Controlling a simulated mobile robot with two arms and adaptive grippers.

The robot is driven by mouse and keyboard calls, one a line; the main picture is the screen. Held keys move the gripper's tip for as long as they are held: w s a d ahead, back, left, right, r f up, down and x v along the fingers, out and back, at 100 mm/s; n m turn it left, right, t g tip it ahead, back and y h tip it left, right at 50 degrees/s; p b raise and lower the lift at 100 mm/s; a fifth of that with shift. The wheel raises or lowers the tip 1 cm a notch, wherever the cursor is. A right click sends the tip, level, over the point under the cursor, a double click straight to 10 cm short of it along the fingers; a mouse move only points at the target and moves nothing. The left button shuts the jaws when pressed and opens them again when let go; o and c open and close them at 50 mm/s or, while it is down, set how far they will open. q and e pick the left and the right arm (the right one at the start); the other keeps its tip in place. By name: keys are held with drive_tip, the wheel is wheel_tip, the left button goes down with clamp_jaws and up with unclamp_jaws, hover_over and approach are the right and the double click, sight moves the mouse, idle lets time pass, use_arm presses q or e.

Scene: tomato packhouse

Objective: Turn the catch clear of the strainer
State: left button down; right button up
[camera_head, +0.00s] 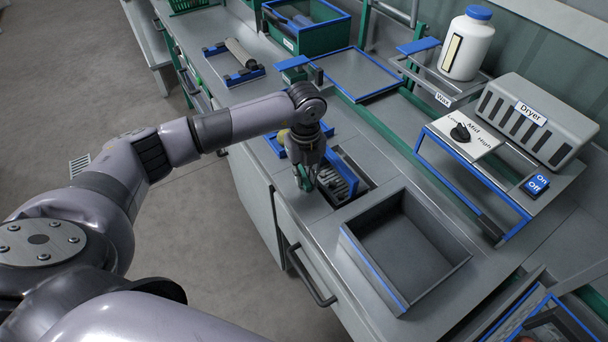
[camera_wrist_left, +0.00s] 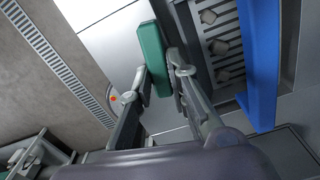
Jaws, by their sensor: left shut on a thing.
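The green catch (camera_wrist_left: 151,50) is a small block with rounded edges. My left gripper (camera_wrist_left: 157,66) is shut on it, one finger on each side. In the head view the left gripper (camera_head: 310,184) points down at the bench beside the strainer (camera_head: 342,176), and a bit of the green catch (camera_head: 302,178) shows there. The strainer has grey slotted bars and a blue upright plate (camera_wrist_left: 261,60). In the wrist view the strainer bars (camera_wrist_left: 222,42) lie right of the catch, with several small grey lumps on them. Whether the catch still overlaps the strainer's edge cannot be told.
A grey open bin (camera_head: 400,262) with a blue edge stands right of the strainer. A dryer (camera_head: 530,118) with a dial panel stands behind it. A blue-rimmed tray (camera_head: 358,74) lies farther back. A drawer handle (camera_head: 308,276) juts from the bench front.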

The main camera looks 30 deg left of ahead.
sight(306, 178)
use_arm(q)
drive_tip(key=shift+w+n, duration=0.1)
drive_tip(key=shift+n, duration=0.9)
drive_tip(key=c, duration=1.5)
unclamp_jaws()
drive_tip(key=shift+r, duration=0.15)
wheel_tip(306, 178, up, 12)
drive_tip(key=shift+f, duration=0.15)
